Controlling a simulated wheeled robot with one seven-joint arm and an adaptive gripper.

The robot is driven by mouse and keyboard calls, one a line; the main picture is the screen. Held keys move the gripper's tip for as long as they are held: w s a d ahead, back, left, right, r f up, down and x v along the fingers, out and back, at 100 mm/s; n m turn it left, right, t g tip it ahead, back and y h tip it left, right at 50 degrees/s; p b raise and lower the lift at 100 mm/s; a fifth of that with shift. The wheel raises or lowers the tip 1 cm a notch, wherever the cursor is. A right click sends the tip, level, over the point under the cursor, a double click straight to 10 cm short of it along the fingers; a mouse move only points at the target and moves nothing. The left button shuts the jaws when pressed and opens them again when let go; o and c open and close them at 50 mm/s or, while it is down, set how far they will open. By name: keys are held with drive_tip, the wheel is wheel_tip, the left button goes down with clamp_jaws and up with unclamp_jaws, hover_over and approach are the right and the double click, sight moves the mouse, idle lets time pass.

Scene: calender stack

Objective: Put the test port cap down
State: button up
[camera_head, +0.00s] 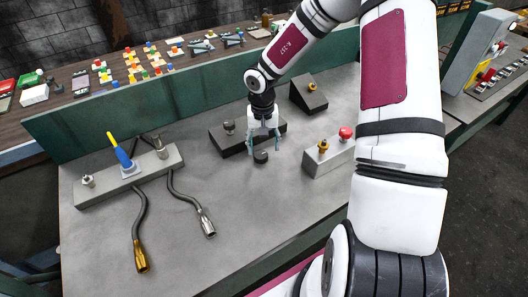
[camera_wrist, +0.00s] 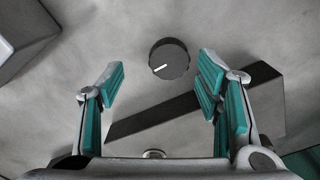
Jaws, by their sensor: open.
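A dark round cap (camera_head: 261,157) with a ribbed edge lies on the grey bench top (camera_head: 255,205). In the wrist view the cap (camera_wrist: 169,59) shows a short white line on its top face. My gripper (camera_head: 264,150) points down over the cap, its fingers spread to either side. In the wrist view my gripper's teal fingertips (camera_wrist: 160,78) stand apart, with bare bench visible between them and the cap. The cap's underside is hidden.
A dark block (camera_head: 232,146) with a knob stands just behind my gripper. A grey block (camera_head: 314,163) with yellow and red knobs stands to the right, a dark wedge (camera_head: 308,100) behind it. A long grey block (camera_head: 108,184) with hoses is at left. The bench front is clear.

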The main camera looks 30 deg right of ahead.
drive_tip(key=w+d+r+t+h, duration=0.1)
drive_tip(key=w+r+t+h, duration=0.2)
drive_tip(key=r, duration=1)
wheel_tip(320, 180, up, 16)
drive_tip(key=n+t+y, duration=0.1)
drive_tip(key=n+t, duration=0.2)
drive_tip(key=t, duration=0.4)
hover_over(263, 155)
drive_tip(key=w+a, duration=0.6)
drive_tip(key=w, duration=0.3)
drive_tip(key=s+a+r+n+y, duration=0.2)
drive_tip(key=s+a+r+y, duration=0.1)
drive_tip(key=s+a+r, duration=0.3)
drive_tip(key=s+a+r+n+y, duration=0.1)
drive_tip(key=s+a+n, duration=0.1)
drive_tip(key=s+a, duration=0.35)
drive_tip(key=s+d+f+g+h, duration=0.1)
drive_tip(key=s+d+g, duration=0.1)
drive_tip(key=s, duration=0.9)
drive_tip(key=s+d+f+m+g, duration=0.1)
drive_tip(key=s+d, duration=0.3)
drive_tip(key=s, duration=0.7)
drive_tip(key=shift+s+d+f+g+h+p, duration=0.25)
drive_tip(key=shift+s+d+g+h+p, duration=0.15)
drive_tip(key=shift+g, duration=0.3)
